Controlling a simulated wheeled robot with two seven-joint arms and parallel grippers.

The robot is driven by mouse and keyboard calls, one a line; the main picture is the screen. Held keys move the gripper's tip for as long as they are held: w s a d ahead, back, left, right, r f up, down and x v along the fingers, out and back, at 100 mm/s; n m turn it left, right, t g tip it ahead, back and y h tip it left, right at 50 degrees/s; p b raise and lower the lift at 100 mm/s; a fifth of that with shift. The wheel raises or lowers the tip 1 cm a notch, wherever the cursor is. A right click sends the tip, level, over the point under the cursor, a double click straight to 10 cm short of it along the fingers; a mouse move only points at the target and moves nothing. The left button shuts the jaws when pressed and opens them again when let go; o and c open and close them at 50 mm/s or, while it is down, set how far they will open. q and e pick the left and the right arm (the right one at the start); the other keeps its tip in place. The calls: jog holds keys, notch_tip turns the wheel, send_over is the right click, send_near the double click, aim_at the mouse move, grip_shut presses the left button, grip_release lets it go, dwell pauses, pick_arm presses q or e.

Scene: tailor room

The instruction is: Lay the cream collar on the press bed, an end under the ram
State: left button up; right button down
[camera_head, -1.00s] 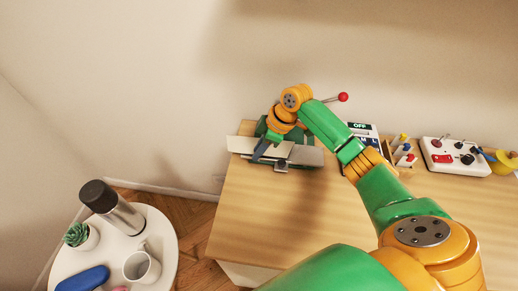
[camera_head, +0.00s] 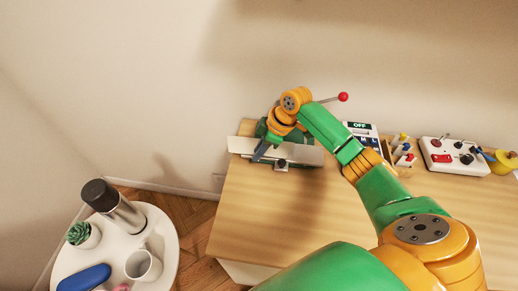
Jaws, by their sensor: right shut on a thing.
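The cream collar (camera_head: 298,154) is a long pale strip at the far left end of the table. It lies over the press bed and hides most of it. The press (camera_head: 262,128) is green and largely hidden behind my right arm; its lever ends in a red ball (camera_head: 343,97). My right gripper (camera_head: 259,155) is shut on the collar, left of its middle. The collar's left part sticks out past the gripper. The ram is hidden, so I cannot tell whether an end is under it. My left gripper is out of view.
The wooden table (camera_head: 270,215) is clear in front of the press. A round white side table (camera_head: 165,235) holds a flask (camera_head: 112,205), plant, mug and blue case.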

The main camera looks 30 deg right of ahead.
jog(key=shift+f, duration=0.1)
jog(key=c, duration=0.7)
grip_release()
jog(key=v, duration=0.7)
jog(key=shift+d, duration=0.1)
